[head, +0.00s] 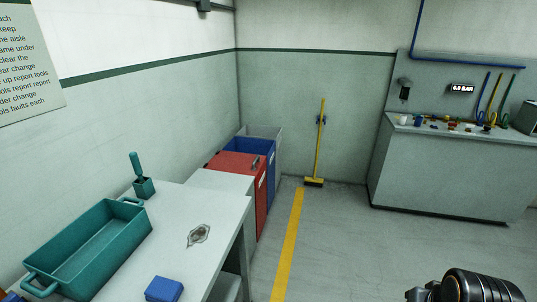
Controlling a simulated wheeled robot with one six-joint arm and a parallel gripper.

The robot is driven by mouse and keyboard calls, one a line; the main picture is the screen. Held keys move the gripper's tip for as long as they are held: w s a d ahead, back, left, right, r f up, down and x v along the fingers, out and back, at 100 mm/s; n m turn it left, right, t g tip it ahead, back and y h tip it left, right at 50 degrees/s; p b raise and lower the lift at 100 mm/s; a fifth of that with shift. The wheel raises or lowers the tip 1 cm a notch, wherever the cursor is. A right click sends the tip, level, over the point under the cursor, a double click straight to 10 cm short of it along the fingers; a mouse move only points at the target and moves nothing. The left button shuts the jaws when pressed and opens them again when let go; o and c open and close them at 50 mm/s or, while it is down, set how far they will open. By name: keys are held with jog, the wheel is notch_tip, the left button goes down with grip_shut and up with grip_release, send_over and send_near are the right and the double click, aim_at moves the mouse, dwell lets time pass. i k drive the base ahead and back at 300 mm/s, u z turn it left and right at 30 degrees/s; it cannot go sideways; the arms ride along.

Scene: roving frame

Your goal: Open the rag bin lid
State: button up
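A red bin (261,200) stands against the left wall, past the end of the workbench. Its red lid (232,165) lies shut on top, with a small dark handle (256,162) near the right edge. I take it for the rag bin, but no label is readable. Its lower left part is hidden by the bench and a pale surface in front of it. A dark, rounded part of my arm shows at the bottom right corner, far from the bin. My gripper's fingers do not show.
A blue open-topped bin (271,174) and a grey one stand behind the red bin. The workbench (217,215) holds a teal tray (148,229), a brush in a holder, a rag and a blue block. A yellow broom (319,140) leans at the back wall. Floor right of the yellow line is clear.

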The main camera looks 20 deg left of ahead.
aim_at(234, 162)
jog(key=i, duration=2.05)
jog(key=u, duration=0.75)
jog(key=i, duration=1.2)
jog(key=u, duration=1.75)
jog(key=i, duration=0.65)
jog(key=u, duration=0.4)
